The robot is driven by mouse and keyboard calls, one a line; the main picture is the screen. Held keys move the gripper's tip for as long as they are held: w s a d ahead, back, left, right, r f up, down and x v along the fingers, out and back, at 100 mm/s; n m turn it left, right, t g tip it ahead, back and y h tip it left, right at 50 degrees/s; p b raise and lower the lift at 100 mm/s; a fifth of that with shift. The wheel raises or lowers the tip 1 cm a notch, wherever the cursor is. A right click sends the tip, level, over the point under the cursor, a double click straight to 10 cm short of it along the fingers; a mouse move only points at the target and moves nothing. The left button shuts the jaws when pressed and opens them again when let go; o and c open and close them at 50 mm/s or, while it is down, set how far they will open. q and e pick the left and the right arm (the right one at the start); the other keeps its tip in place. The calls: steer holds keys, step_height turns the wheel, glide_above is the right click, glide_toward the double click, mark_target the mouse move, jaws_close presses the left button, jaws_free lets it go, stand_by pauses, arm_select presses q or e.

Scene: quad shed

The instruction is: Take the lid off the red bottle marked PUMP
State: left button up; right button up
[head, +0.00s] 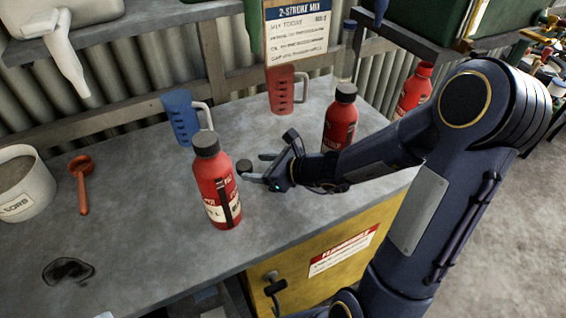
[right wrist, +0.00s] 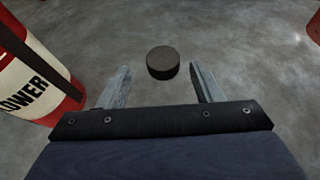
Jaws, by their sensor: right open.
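A red bottle (head: 215,185) with a dark lid (head: 205,144) stands upright on the grey counter; in the right wrist view its label (right wrist: 25,92) reads "OWER". A second red bottle (head: 339,125) with a dark lid (head: 346,92) stands behind my right forearm. A third red bottle (head: 414,88) farther right shows a red top and no dark lid. I cannot read PUMP on any bottle. A loose dark round lid (head: 245,166) is at the fingertips of my right gripper (head: 256,167). In the right wrist view the lid (right wrist: 162,62) lies just beyond the open, empty fingers (right wrist: 160,88).
A blue jug (head: 181,118) and a red jug (head: 282,90) stand behind on the counter (head: 130,215). A white tub (head: 22,185), a red scoop (head: 82,180) and a dark stain (head: 68,270) are at left. The front-left counter is mostly clear. A yellow cabinet (head: 320,285) is below.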

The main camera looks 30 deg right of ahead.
steer(key=p+v, duration=0.1)
steer(key=v, duration=0.7)
steer(key=shift+d+r, duration=0.1)
steer(key=shift+s+r+p, duration=0.15)
steer(key=shift+s+p, duration=0.1)
steer(key=shift+p, duration=0.05)
steer(key=s+a+r+n+g+y, duration=0.2)
steer(key=s+a+r+n+g, duration=0.45)
steer(key=n, duration=0.85)
steer(key=s+d+f+n+h, duration=0.1)
steer(key=s+n+h, duration=0.1)
steer(key=s+n, duration=0.3)
steer(key=s+d+f+n+t+h, duration=0.1)
steer(key=s+d+n+h, duration=0.1)
steer(key=s+n, duration=0.3)
steer(key=n+h, duration=0.1)
steer(key=n, duration=0.1)
steer(key=shift+s+f+n, duration=0.3)
steer(key=shift+n, duration=0.1)
